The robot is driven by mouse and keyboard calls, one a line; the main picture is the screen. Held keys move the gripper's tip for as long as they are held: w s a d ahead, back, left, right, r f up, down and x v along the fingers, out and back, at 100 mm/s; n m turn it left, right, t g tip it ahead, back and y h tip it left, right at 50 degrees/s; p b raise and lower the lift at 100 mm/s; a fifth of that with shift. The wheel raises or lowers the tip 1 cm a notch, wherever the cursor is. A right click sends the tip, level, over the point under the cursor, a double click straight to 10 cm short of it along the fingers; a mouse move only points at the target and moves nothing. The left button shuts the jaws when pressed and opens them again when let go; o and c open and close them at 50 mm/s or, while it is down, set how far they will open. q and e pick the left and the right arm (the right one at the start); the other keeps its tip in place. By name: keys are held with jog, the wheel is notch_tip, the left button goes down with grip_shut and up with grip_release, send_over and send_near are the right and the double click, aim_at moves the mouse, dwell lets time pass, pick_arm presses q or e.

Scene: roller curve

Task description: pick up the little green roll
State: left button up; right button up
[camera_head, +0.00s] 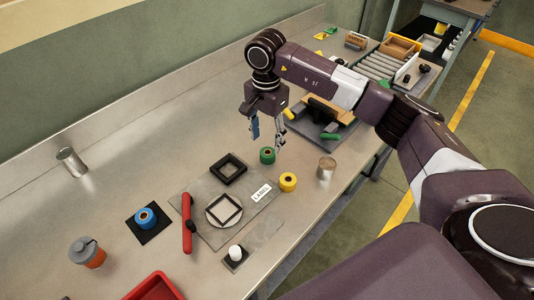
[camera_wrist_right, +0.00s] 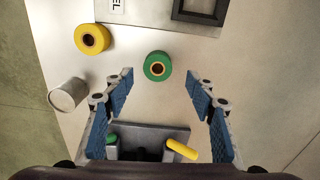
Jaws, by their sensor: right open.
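The little green roll (camera_head: 267,155) lies flat on the metal workbench, just behind the yellow roll (camera_head: 288,182). My right gripper (camera_head: 266,145) hangs over the bench above the green roll, with its fingers spread. In the right wrist view the green roll (camera_wrist_right: 158,66) sits just beyond the open fingertips (camera_wrist_right: 160,80), roughly centred between them, and nothing is held. The roll has a brown core with a dark hole. My left gripper is in neither view.
A metal cylinder (camera_head: 326,168) stands right of the yellow roll. A grey plate with a black square frame (camera_head: 228,169) lies to the left. A dark tray (camera_head: 318,127) with tools is behind. A blue roll (camera_head: 146,218) sits on a black square.

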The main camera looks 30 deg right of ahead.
aim_at(267, 152)
jog(key=f+p, duration=0.1)
jog(key=f, duration=0.2)
jog(key=f+p, duration=0.1)
jog(key=shift+s+f+p, duration=0.25)
jog(key=shift+f+p, duration=0.1)
jog(key=shift+f, duration=0.05)
jog(key=shift+d+f, duration=0.1)
jog(key=shift+f, duration=0.25)
jog(key=shift+c, duration=0.4)
jog(key=shift+w, duration=0.1)
jog(key=c, duration=1.1)
jog(key=shift+r, duration=0.1)
